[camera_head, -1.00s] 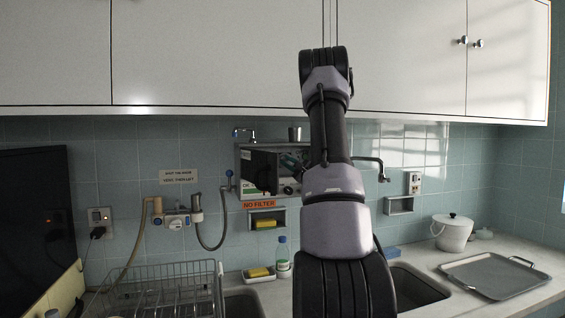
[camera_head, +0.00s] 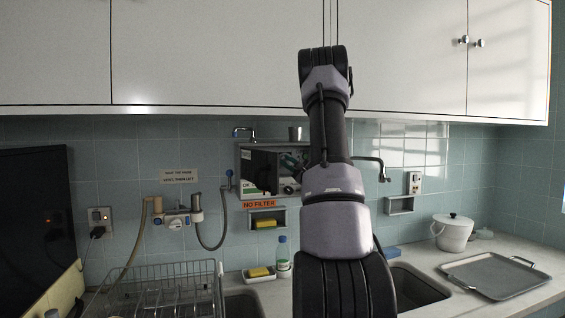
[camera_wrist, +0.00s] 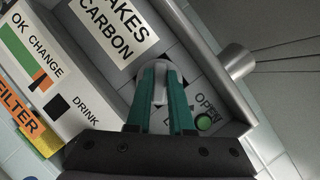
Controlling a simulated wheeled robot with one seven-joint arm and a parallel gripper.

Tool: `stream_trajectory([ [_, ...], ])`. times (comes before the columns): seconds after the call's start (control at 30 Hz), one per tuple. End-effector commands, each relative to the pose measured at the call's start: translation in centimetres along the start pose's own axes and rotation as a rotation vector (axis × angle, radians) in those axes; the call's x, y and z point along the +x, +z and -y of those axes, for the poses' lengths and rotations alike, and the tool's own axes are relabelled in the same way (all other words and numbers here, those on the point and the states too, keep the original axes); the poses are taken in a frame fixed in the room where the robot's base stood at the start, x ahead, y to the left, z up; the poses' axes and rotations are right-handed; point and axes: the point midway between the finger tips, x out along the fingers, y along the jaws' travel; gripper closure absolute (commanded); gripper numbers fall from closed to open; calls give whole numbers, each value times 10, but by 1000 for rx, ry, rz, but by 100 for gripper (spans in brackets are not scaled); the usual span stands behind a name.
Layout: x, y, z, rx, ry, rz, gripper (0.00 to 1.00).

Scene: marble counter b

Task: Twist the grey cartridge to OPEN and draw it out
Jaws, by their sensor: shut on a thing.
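The grey cartridge (camera_wrist: 160,86) shows in the wrist view as a pale grey rounded grip on the front of a grey wall unit (camera_wrist: 190,62). The two green fingers of my gripper (camera_wrist: 161,72) are closed on either side of it. An OPEN label (camera_wrist: 207,103) with a green dot lies just right of the fingers. Another label beside it is mostly covered by the fingers. The cartridge's turn angle cannot be told. In the head view the unit (camera_head: 246,158) hangs on the tiled wall, and my arm hides its right side.
A metal cylinder (camera_wrist: 237,62) is close to the right of the fingers. An orange NO FILTER sign (camera_head: 259,204) is below the unit. A bottle (camera_head: 283,258), a dish rack (camera_head: 165,285) and a tray (camera_head: 493,276) stand on the counter. White cabinets (camera_head: 220,55) overhang.

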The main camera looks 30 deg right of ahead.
Motion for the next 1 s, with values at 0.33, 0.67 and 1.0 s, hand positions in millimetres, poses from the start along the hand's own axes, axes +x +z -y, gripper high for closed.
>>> stream_trajectory([
  [0.33,-12,4,1,1,0,-3,100],
  [0.67,-20,9,2,0,-1,-2,100],
  [1.0,-23,11,2,0,0,-2,100],
])
